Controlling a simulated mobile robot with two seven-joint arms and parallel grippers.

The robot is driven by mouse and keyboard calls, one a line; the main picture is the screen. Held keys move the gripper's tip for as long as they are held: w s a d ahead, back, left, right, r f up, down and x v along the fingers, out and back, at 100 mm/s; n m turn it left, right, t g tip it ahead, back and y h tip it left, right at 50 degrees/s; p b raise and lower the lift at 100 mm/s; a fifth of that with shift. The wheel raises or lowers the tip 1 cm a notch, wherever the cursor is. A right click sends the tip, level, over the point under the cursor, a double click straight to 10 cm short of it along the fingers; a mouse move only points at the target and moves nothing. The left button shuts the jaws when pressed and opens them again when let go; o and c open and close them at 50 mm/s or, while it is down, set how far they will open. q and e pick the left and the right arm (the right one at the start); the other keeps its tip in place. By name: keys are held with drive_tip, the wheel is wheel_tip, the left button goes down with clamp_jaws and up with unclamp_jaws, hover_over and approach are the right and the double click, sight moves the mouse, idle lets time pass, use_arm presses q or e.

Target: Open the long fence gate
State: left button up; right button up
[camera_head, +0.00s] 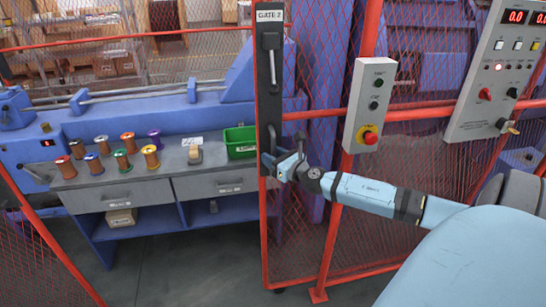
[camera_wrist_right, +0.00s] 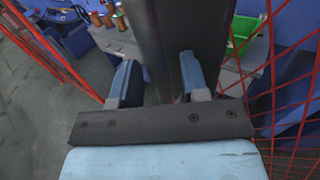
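The gate (camera_head: 300,215) is a tall red-framed mesh panel marked GATE 2, standing upright in the middle of the head view. A wide gap lies between its left edge and the red fence at lower left. Its left edge carries a dark upright plate (camera_head: 270,90) with a handle. My right gripper (camera_head: 284,164) is at the lower part of this plate. My left gripper is not in view.
A grey control box (camera_head: 370,105) with a red stop button and a larger panel (camera_head: 497,75) stand right of the gate. Through the gap is a blue bench (camera_head: 150,190) with several spools and a green bin (camera_head: 240,142). Red mesh fence (camera_head: 30,250) stands at lower left.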

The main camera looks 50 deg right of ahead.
drive_tip(key=s+b, duration=0.1)
drive_tip(key=s, duration=1.2)
drive_tip(key=shift+s+b, duration=0.3)
drive_tip(key=shift+s, duration=0.1)
